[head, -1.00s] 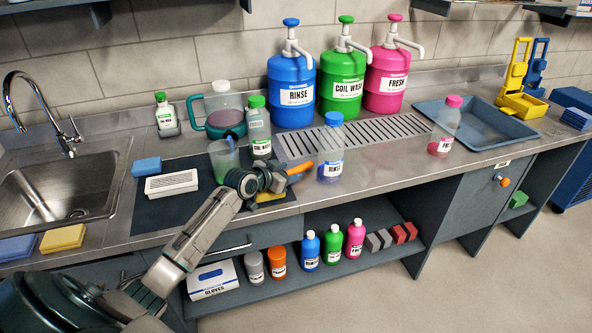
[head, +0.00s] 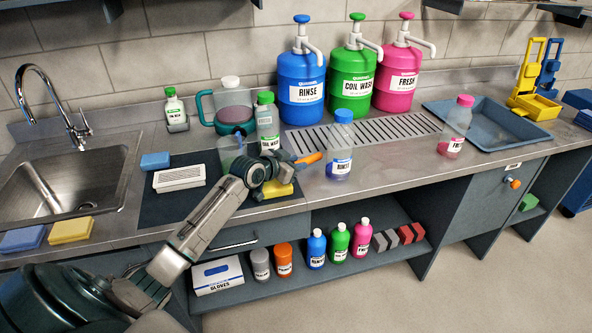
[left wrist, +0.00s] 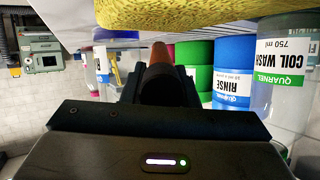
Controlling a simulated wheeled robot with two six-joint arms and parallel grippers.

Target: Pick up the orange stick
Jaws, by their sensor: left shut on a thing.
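The orange stick (head: 308,158) shows at the tip of my left gripper (head: 288,161) in the head view, above the front of the counter. My left gripper is shut on it. In the left wrist view, the stick (left wrist: 160,62) is a brownish-orange round shape with a dark near part, between the fingers. The rest of it is hidden by the gripper. My right gripper is not in view.
A yellow sponge (head: 279,190) lies just below the gripper on the dark mat (head: 165,212). A clear Rinse bottle (head: 340,150) stands close right, a Coil Wash bottle (head: 267,125) behind, and a greenish cup (head: 229,150) left.

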